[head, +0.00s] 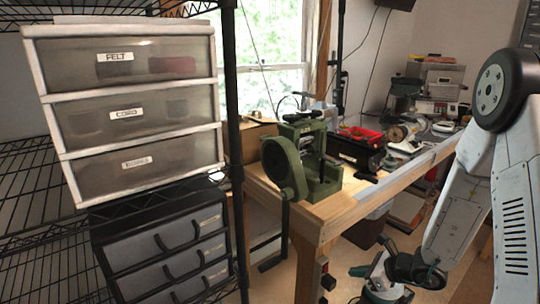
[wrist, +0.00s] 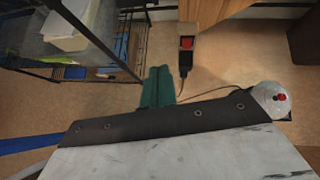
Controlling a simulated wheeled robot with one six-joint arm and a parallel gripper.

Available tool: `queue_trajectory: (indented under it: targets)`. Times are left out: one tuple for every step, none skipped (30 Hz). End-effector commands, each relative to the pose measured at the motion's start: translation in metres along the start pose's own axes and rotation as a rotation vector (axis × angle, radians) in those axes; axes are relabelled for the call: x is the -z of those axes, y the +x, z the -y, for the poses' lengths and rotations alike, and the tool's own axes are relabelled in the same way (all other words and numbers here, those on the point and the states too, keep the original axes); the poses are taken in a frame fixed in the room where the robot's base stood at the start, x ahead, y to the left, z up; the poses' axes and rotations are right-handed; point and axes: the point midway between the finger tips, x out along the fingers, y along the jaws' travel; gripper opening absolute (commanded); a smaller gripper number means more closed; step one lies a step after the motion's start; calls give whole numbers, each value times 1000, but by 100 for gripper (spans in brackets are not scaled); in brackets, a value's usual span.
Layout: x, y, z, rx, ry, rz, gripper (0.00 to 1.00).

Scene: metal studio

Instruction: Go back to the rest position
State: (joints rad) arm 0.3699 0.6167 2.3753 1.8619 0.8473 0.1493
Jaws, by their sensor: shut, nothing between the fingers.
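My gripper (head: 428,274) is low at the lower right of the head view, in front of the workbench and below its top. It is small and dark there, at the end of my pale arm. In the wrist view the dark green fingers (wrist: 158,86) are together, with nothing seen between them. Floor shows around and beyond them. The task names no object.
The wooden workbench (head: 325,215) carries a green machine (head: 300,165) near its front corner. A black wire rack with a drawer unit (head: 130,97) stands at the left. A red switch (wrist: 186,43) is on a bench leg. Bare floor (wrist: 225,75) lies around the gripper.

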Motion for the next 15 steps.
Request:
queue_trajectory:
  targets:
    - [-9,-5,-12,-54,-73,18,0]
    - [-16,-9,-20,-92,-126,28,0]
    - [-27,-16,-32,-143,-203,45,0]
    - [-35,-22,-41,-183,-265,56,0]
    - [-44,-29,-51,-223,-330,68,0]
    - [-54,-39,-64,-278,-418,81,0]
    - [-62,-47,-75,-320,-487,90,0]
    - [-69,-56,-85,-361,-556,96,0]
    - [-78,-68,-98,-415,-648,104,0]
    - [-83,-77,-107,-455,-716,106,0]
    - [-88,-87,-117,-496,-784,108,0]
    - [-93,-100,-129,-549,-875,105,0]
    - [-96,-111,-137,-587,-941,102,0]
    - [-98,-121,-145,-624,-1006,96,0]
    - [-100,-135,-155,-673,-1092,85,0]
